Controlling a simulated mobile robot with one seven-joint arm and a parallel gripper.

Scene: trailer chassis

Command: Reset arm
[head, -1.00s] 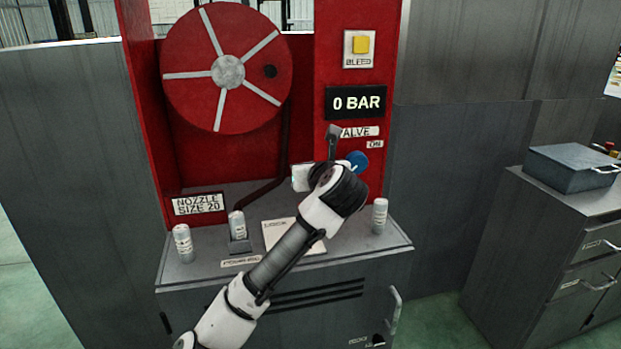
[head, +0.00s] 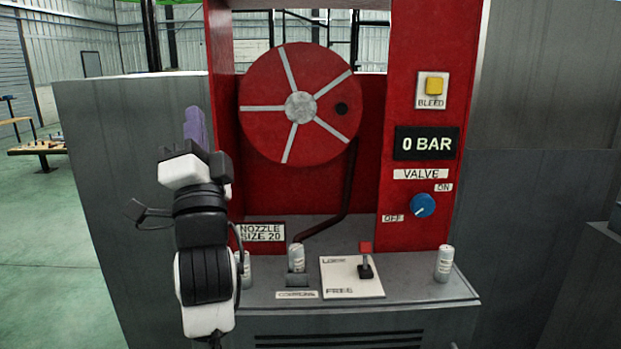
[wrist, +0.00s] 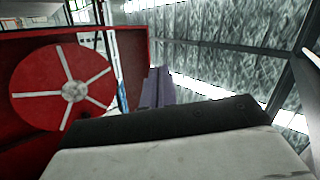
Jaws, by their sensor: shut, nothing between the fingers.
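My arm is folded upright at the left of the red cabinet in the head view. My gripper (head: 195,127), with purple fingers, points up and is shut and empty, apart from everything around it. In the wrist view the purple fingers (wrist: 156,88) show beyond the dark edge of the gripper body, with the roof behind them. The arm hides part of the cabinet's left edge and part of the leftmost nozzle (head: 245,268).
The cabinet holds a red hose reel (head: 270,110), a yellow bleed button (head: 434,87), a 0 BAR display (head: 426,143) and a blue valve knob (head: 422,205). The shelf below has a lock lever (head: 366,262) and more nozzles (head: 444,263). Open floor (head: 60,270) lies left.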

